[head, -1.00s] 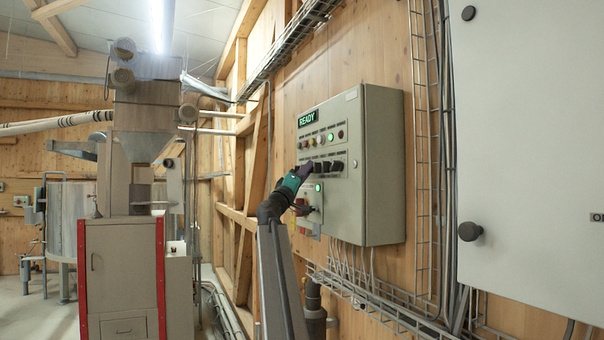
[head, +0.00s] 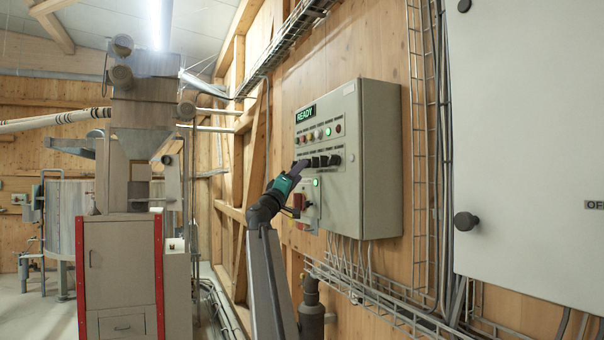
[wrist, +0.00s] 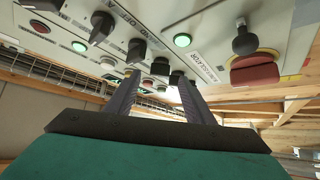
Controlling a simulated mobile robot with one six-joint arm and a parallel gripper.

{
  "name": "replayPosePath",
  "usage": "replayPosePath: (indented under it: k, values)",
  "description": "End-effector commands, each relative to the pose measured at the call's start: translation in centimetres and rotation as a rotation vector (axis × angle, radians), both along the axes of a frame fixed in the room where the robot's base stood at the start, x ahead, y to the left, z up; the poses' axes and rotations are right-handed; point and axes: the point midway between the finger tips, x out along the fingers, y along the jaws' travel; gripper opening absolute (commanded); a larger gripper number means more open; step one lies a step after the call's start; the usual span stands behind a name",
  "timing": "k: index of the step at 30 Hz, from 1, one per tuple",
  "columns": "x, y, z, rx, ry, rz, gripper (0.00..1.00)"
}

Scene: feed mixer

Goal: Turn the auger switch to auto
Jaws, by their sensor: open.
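A row of black rotary switches (head: 324,161) is on the grey control panel (head: 376,160) on the right wall. In the wrist view the panel is upside down, with black knobs (wrist: 138,50) running diagonally. I cannot read which knob is the auger switch. My gripper (head: 300,165) is at the left end of the row in the head view, hiding part of that end. In the wrist view my gripper (wrist: 159,77) is open, its two dark fingers spread near the far knobs.
A red isolator handle (wrist: 255,70) and lit green buttons (wrist: 182,40) are close to my fingers. The display (head: 305,114) reads READY. A cable tray (head: 376,306) runs below the panel. A large white cabinet (head: 530,130) is at the right.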

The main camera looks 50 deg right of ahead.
Motion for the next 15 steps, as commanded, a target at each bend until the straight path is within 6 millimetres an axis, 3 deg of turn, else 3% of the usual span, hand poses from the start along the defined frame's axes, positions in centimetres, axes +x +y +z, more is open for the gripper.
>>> replayPosePath:
  k: [15]
  values:
    - [-1.4, 6.2, -4.0, 0.001, 0.000, 0.001, 0.48]
